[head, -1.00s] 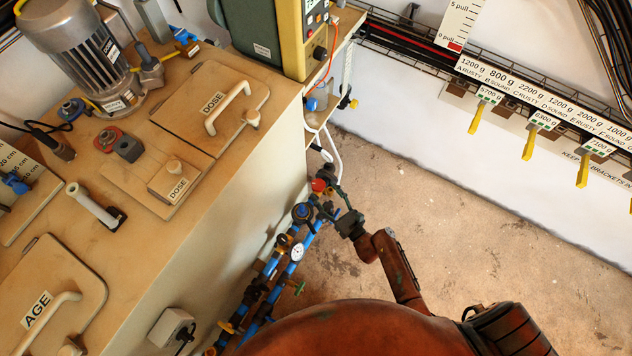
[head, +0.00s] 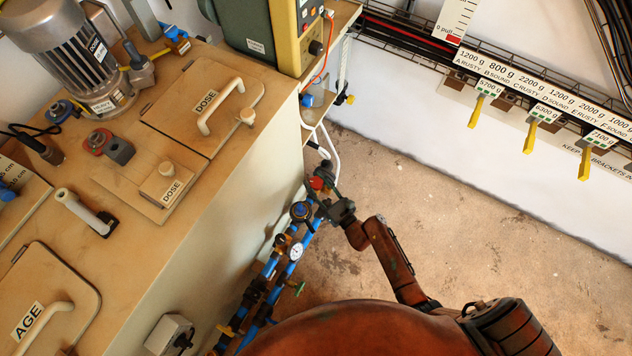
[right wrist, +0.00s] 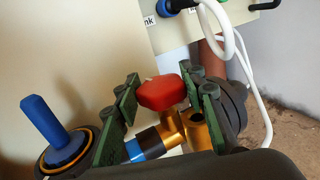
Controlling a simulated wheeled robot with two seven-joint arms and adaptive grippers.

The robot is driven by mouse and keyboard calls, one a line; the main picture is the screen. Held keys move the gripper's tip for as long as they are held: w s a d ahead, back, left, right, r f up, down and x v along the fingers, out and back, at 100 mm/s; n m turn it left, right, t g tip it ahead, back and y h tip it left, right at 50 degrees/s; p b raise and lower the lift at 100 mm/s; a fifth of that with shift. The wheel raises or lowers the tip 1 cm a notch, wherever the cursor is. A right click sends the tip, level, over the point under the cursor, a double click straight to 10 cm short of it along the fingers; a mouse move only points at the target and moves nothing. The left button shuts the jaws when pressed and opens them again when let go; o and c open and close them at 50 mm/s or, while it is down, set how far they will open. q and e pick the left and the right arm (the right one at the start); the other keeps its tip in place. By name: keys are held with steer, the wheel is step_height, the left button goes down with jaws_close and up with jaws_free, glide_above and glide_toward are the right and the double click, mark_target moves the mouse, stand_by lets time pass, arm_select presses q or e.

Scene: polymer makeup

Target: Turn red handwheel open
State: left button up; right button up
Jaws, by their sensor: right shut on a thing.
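The red handwheel (head: 316,183) sits at the upper end of the blue pipework beside the cabinet. In the right wrist view it is a red knob (right wrist: 163,92) on a brass valve body, between the two green fingers. My right gripper (head: 326,194) reaches it from the lower right in the head view. In the right wrist view my right gripper (right wrist: 160,82) is shut on the handwheel, one finger at each side. The fingers and palm hide part of the valve. My left gripper is not in view.
A blue-handled valve (head: 301,211) stands close to the gripper; its handle (right wrist: 44,120) shows at the wrist view's left. A gauge (head: 296,252) and green handle (head: 299,288) are lower down. A white hose (right wrist: 245,60) passes nearby. The floor (head: 440,200) at right is clear.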

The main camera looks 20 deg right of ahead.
steer(key=c, duration=0.5)
steer(key=shift+n+y, duration=0.3)
steer(key=shift+y, duration=0.1)
steer(key=shift+n+g+y, duration=0.4)
steer(key=shift+n+y, duration=0.1)
steer(key=shift+y, duration=0.3)
steer(key=shift+f+n+y, duration=0.15)
steer(key=shift+n+y, duration=0.25)
steer(key=shift+y, duration=0.1)
steer(key=n+g+y+b, duration=0.3)
steer(key=n+g+y, duration=0.1)
steer(key=y, duration=0.1)
steer(key=shift+f+n+g+y+b, duration=0.1)
steer(key=shift+n+g+y+b, duration=0.2)
steer(key=shift+g+y+b, duration=0.1)
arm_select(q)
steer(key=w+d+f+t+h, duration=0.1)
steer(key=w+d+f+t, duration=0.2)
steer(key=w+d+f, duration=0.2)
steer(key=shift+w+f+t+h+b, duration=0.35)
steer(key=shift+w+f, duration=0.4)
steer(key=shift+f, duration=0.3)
arm_select(e)
steer(key=shift+n+g+y, duration=0.5)
steer(key=shift+g, duration=0.1)
steer(key=shift+r, duration=0.2)
